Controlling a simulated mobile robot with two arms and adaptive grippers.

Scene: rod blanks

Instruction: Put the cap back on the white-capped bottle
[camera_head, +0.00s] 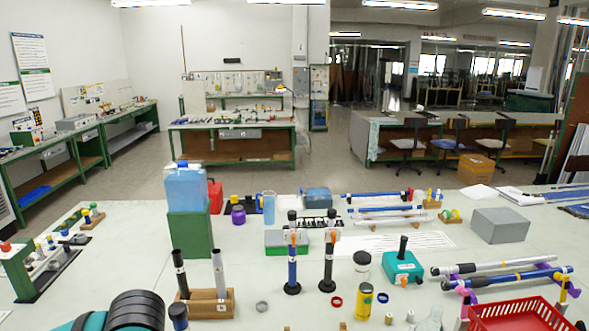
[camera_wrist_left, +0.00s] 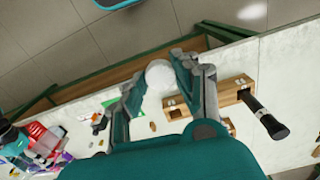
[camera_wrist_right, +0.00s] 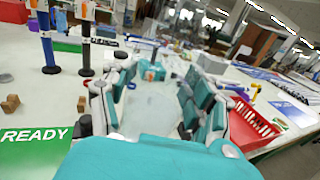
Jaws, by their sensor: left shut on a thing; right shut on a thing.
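In the left wrist view my left gripper (camera_wrist_left: 160,80) is shut on a round white thing (camera_wrist_left: 159,74), which looks like the white cap; it sits between the fingertips, above the table edge. In the right wrist view my right gripper (camera_wrist_right: 152,95) is shut on a pale see-through body (camera_wrist_right: 150,108), which looks like the clear bottle. Its outline is faint, and I cannot tell its mouth or how far it tilts. The cap and bottle are not together in either wrist view. Neither gripper's fingertips show clearly in the head view.
A yellow jar (camera_head: 363,303), a black-lidded jar (camera_head: 362,262) and a teal box (camera_head: 403,268) stand on the table. A red basket (camera_head: 515,316) is at the right front. A wooden block with rods (camera_head: 207,304) is at the left. Loose rings lie between.

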